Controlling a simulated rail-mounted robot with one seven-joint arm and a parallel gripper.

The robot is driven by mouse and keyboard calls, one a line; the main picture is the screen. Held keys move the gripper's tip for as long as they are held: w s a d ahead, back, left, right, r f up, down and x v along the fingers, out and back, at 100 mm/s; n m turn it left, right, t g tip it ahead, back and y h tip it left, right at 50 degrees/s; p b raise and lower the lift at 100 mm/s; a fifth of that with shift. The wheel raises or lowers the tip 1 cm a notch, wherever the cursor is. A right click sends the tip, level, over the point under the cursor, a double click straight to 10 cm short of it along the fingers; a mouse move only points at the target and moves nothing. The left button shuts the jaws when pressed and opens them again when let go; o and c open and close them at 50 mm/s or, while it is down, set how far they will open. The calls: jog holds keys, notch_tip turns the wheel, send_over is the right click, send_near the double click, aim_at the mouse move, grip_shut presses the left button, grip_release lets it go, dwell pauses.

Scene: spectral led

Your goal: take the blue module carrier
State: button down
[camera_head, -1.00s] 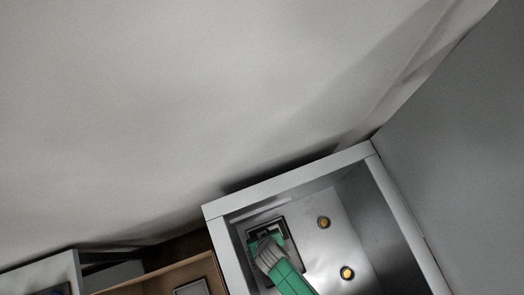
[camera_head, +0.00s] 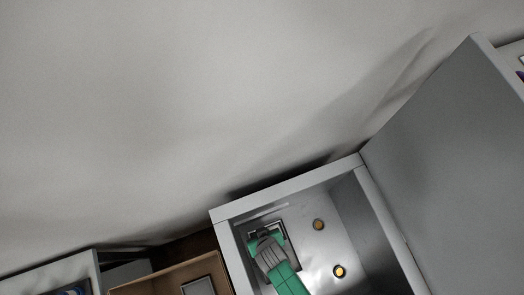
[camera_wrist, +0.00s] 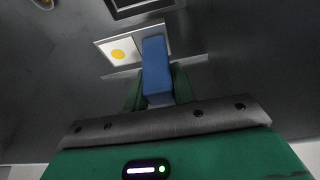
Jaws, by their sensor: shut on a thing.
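The blue module carrier (camera_wrist: 155,72) is a blue block in the middle of the wrist view. Its near end lies between the two green fingers of my gripper (camera_wrist: 157,92), which is shut on it. Its far end overlaps a pale plate (camera_wrist: 118,50) with a yellow spot. I cannot tell whether the two are joined. In the head view my gripper (camera_head: 268,252) reaches into the open grey cabinet (camera_head: 290,190), in front of a dark-framed square on the inside panel. The blue carrier is hidden there.
Two yellow round fittings (camera_head: 318,225) (camera_head: 340,271) sit on the cabinet's metal panel. The cabinet's walls surround my gripper. A large grey door panel (camera_head: 445,150) stands at the right. A wooden box (camera_head: 160,285) is beside the cabinet at the left.

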jog(key=shift+r, duration=0.25)
notch_tip(320, 180, up, 11)
jog(key=p, duration=1)
jog(key=shift+r+b, duration=0.35)
jog(key=shift+r, duration=0.65)
jog(key=shift+r, duration=1.35)
